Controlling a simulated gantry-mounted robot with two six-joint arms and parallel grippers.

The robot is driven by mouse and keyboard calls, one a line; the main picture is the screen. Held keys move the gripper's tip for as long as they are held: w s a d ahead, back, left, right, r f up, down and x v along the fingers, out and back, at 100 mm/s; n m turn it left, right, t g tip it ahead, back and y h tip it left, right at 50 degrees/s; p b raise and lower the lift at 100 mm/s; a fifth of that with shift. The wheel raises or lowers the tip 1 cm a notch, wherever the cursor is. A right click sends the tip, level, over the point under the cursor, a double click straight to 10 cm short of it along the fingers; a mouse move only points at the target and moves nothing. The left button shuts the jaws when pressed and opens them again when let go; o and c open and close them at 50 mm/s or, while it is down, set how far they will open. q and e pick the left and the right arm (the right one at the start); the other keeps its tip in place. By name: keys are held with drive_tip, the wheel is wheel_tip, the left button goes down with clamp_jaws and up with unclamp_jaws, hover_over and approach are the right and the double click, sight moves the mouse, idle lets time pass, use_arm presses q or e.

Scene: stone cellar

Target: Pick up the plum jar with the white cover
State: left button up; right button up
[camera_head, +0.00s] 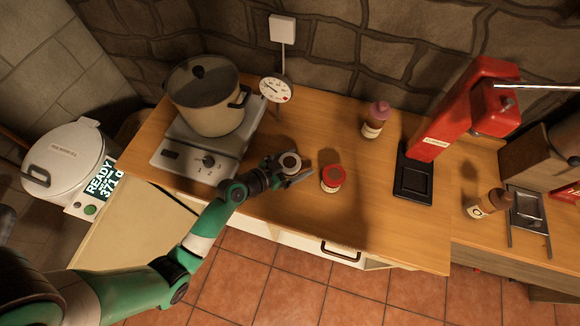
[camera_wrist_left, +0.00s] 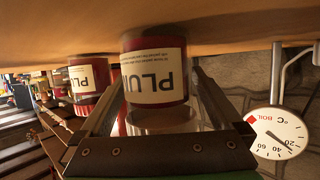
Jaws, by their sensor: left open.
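The plum jar with the white cover (camera_head: 290,162) stands upright on the wooden worktop. My left gripper (camera_head: 287,171) is open, with its fingers either side of this jar. In the left wrist view, which is upside down, the jar (camera_wrist_left: 155,77) shows a cream label reading "PLU" and a pale cover. It sits between the two fingers (camera_wrist_left: 165,100); I cannot tell whether they touch it. A second jar with a red cover (camera_head: 332,177) stands close to the right; it also shows in the left wrist view (camera_wrist_left: 88,78). My right gripper is not in view.
A lidded pot (camera_head: 208,105) sits on a hot plate (camera_head: 190,158) to the left. A dial thermometer (camera_head: 276,90) is behind the gripper. The worktop's front middle is clear.

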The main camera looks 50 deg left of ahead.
sight(297, 158)
use_arm(q)
drive_tip(key=shift+f, duration=0.1)
drive_tip(key=shift+c, duration=0.3)
clamp_jaws()
drive_tip(key=shift+w, duration=0.1)
drive_tip(key=shift+r, duration=0.35)
drive_tip(key=r, duration=0.1)
drive_tip(key=r+p, duration=0.2)
drive_tip(key=shift+s+d+r, duration=0.15)
drive_tip(key=shift+s+r, duration=0.1)
drive_tip(key=shift+r, duration=0.1)
drive_tip(key=s+r+p, duration=0.1)
drive_tip(key=s+d+r+p, duration=0.1)
drive_tip(key=r, duration=0.1)
drive_tip(key=s+r+p, duration=0.1)
drive_tip(key=shift+s+d+r, duration=0.25)
drive_tip(key=shift+d+r, duration=0.1)
drive_tip(key=s+d+r+p, duration=0.1)
drive_tip(key=s+d+r, duration=0.3)
drive_tip(key=s, duration=0.4)
drive_tip(key=shift+s+p, duration=0.35)
drive_tip(key=shift+s, duration=0.05)
